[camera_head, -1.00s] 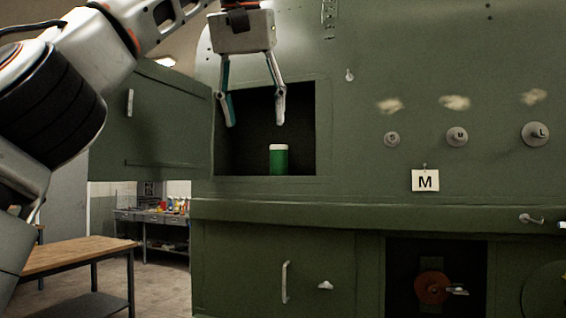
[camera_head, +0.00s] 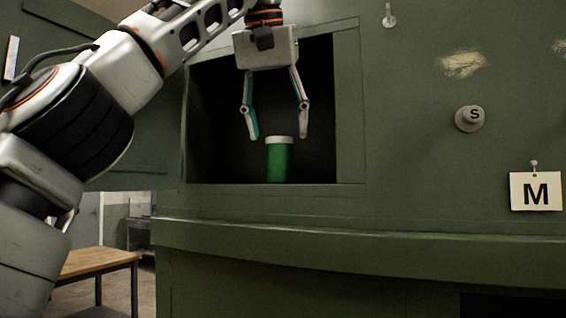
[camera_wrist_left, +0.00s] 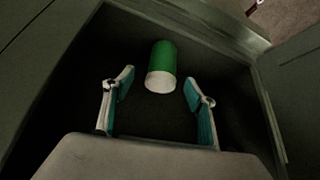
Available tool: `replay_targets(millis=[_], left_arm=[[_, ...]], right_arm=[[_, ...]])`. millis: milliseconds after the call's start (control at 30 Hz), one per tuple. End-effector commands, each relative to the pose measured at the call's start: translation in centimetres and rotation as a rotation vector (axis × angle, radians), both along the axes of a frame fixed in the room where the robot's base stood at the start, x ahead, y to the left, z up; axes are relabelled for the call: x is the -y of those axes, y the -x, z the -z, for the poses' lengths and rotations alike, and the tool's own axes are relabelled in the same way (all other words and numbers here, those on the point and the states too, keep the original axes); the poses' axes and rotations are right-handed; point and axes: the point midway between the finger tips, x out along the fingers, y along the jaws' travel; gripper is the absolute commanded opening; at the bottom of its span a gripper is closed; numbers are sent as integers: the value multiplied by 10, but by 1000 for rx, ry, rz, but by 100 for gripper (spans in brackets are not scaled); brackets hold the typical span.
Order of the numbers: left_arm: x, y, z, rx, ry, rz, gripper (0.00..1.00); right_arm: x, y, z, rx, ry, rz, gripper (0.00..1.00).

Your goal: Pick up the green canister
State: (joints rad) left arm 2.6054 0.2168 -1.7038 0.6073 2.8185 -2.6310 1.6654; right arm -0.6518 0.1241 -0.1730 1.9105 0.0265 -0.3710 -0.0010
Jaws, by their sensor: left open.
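The green canister (camera_head: 279,160) with a white lid stands upright on the floor of the open compartment (camera_head: 346,110) in the green wall. My left gripper (camera_head: 279,137) points down in front of the compartment opening, its fingers spread, with the tips about level with the lid. In the left wrist view, the canister (camera_wrist_left: 160,66) shows beyond and between the two open fingers of my left gripper (camera_wrist_left: 158,85). The fingers appear not to touch it. My right gripper is not in view.
The compartment's door (camera_head: 110,100) hangs open at the left. A ledge (camera_head: 350,250) runs below the compartment. A wooden table (camera_head: 95,262) stands at the lower left.

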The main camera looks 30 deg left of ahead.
Motion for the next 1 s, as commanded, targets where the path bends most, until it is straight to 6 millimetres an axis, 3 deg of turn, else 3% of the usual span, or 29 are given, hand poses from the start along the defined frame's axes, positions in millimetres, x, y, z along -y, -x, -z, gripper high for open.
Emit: replay_targets(millis=[333, 633, 933, 967, 1000], left_arm=[[-5, -13, 21, -3, 1, 1, 56], [-13, -34, 53, -1, 2, 1, 56], [-13, -37, 57, 2, 2, 0, 56], [-13, -37, 57, 2, 2, 0, 54], [-13, -37, 57, 2, 2, 0, 44]], right_arm=[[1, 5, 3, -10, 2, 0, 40], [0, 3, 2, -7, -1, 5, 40], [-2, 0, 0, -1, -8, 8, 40], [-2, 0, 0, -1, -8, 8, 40], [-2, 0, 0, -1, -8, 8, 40]])
